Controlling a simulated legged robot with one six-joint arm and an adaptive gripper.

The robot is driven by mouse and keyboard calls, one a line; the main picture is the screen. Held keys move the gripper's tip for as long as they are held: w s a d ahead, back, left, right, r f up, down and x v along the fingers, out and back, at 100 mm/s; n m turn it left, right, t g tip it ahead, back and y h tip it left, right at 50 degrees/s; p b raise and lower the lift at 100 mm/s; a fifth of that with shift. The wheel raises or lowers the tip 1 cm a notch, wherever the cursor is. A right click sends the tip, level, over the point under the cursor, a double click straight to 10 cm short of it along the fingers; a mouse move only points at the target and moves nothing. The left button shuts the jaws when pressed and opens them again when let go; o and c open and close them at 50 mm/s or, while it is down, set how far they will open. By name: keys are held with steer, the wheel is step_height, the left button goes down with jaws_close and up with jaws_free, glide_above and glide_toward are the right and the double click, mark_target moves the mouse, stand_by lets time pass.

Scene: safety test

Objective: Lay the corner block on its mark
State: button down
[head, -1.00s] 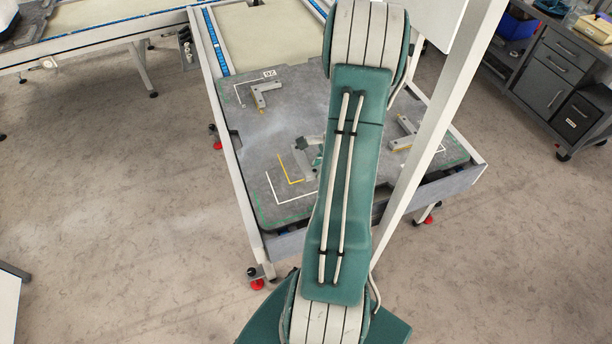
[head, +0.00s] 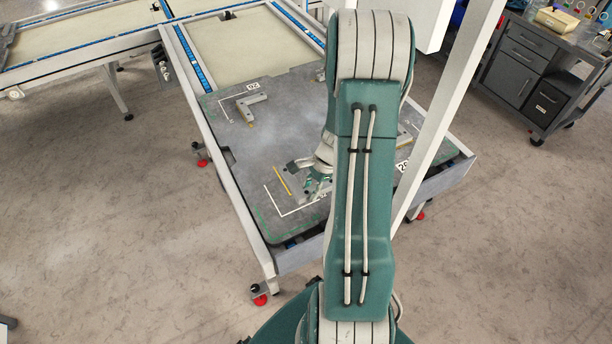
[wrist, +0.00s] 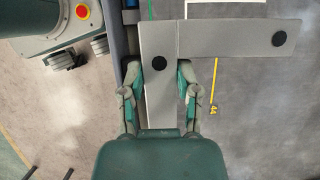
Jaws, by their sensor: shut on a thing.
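My gripper (wrist: 160,78) is shut on one leg of a grey L-shaped corner block (wrist: 235,38) with black round spots. A finger presses each side of that leg; the other leg reaches right in the wrist view. In the head view my gripper (head: 316,182) is over the mark at the board's near left corner, partly behind my arm. The mark shows as a white angle line (head: 283,208) with a yellow line (head: 284,181) inside it. A yellow line (wrist: 214,80) also shows beside the block in the wrist view. I cannot tell whether the block touches the board.
The grey board (head: 215,150) lies on a framed table. Another corner block (head: 249,106) sits at its back left by a white mark. A further block at the right is mostly hidden behind my arm. A post (head: 445,110) rises at right.

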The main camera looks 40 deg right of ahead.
steer(key=w+d+f, duration=0.3)
steer(key=w+d, duration=0.1)
steer(key=w, duration=0.3)
glide_above(301, 181)
steer(key=s+a, duration=0.1)
steer(key=f, duration=0.6)
steer(key=shift+s+f, duration=0.2)
steer(key=shift+a+f, duration=0.1)
steer(key=shift+f, duration=1.4)
steer(key=shift+c, duration=1.6)
jaws_free()
steer(key=shift+f, duration=0.1)
